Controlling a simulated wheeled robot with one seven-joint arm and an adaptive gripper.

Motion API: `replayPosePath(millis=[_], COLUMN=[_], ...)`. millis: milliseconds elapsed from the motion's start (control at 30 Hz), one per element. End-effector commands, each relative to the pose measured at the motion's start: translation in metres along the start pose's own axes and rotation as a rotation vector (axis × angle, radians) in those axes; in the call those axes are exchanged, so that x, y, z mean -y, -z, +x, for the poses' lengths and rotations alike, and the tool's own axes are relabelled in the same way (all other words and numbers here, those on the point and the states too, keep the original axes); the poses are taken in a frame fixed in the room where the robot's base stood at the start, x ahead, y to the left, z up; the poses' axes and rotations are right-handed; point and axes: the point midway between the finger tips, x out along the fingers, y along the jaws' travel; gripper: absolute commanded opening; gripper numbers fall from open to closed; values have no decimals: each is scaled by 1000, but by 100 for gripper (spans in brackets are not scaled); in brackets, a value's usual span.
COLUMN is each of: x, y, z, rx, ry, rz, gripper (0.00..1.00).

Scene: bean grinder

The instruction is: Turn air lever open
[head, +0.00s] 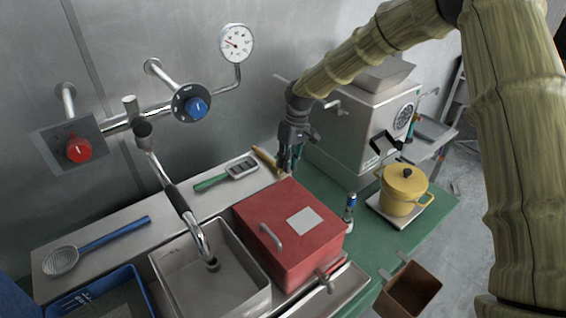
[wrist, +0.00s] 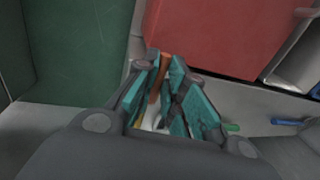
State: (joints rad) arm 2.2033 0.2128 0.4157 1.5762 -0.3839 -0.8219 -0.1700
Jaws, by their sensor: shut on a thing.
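My gripper (head: 286,165) hangs behind the red box, pointing down over the back ledge. In the wrist view its teal fingers (wrist: 172,70) close around a narrow orange-brown piece. This looks like the wooden tool (head: 267,160), which leans at the gripper's fingertips in the head view. The fingers hide most of the contact. I cannot say for sure which part is the air lever. A silver handle (head: 334,106) sticks out from the left side of the pale grinder (head: 368,125), to the right of my gripper and apart from it.
The red box (head: 270,215) stands close in front of my gripper. A green-handled device (head: 238,168) lies to its left on the ledge. The sink (head: 180,265), faucet (head: 185,205) and gauge (head: 236,43) are further left.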

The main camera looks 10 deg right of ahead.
Motion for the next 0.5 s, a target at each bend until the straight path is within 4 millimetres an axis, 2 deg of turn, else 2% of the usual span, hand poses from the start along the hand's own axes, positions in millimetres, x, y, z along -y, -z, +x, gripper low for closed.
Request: replayPosePath(millis=[267,300,400,500], x=[0,0,0,0], y=[-3,-3,-2,-1], z=[2,2,2,2], rx=[7,7,6,5], ry=[0,0,0,0], rz=[-1,-1,-1,-1], gripper=[0,18,34,34])
